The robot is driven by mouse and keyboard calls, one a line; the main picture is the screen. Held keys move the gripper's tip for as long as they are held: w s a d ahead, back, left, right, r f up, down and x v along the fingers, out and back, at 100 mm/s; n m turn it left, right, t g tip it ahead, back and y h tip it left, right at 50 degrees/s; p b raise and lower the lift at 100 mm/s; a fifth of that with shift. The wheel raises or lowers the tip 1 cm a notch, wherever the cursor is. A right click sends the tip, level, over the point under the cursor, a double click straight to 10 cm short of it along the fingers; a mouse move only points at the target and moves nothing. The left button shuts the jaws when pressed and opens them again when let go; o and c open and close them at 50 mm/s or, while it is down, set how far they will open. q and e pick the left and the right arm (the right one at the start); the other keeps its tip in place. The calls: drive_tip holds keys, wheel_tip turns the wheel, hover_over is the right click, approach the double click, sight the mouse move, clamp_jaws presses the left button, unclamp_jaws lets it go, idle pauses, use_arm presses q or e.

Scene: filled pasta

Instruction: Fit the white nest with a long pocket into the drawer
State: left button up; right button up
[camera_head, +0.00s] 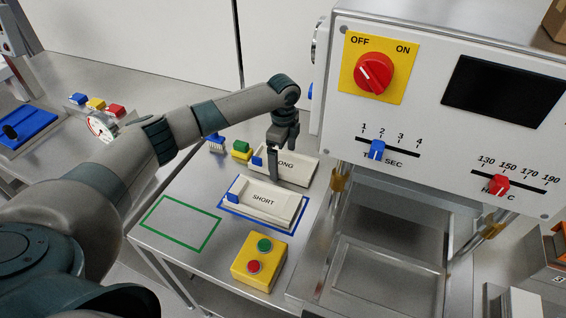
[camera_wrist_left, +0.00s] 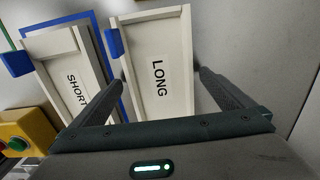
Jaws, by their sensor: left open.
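The white nest labelled LONG (camera_head: 299,167) lies on the metal table behind the white nest labelled SHORT (camera_head: 262,203). Both have a blue tab at the left end. LONG also shows in the left wrist view (camera_wrist_left: 160,60), beside SHORT (camera_wrist_left: 68,75). My left gripper (camera_head: 281,160) is over LONG, jaws open. In the left wrist view its fingers (camera_wrist_left: 158,82) lie on either side of LONG; contact cannot be told. One finger hides part of the label in the head view. A metal drawer (camera_head: 385,275) is below the control panel. My right gripper is not in view.
SHORT sits in a blue outline; a green outline (camera_head: 180,226) left of it is empty. A yellow button box (camera_head: 259,262) stands at the front. Green and yellow blocks (camera_head: 242,150) and a blue brush-like piece (camera_head: 215,142) are behind. The control panel (camera_head: 430,140) rises at right.

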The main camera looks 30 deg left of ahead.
sight(283, 164)
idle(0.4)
use_arm(q)
drive_tip(key=c, duration=1.1)
wheel_tip(283, 164, up, 10)
drive_tip(key=b, duration=0.3)
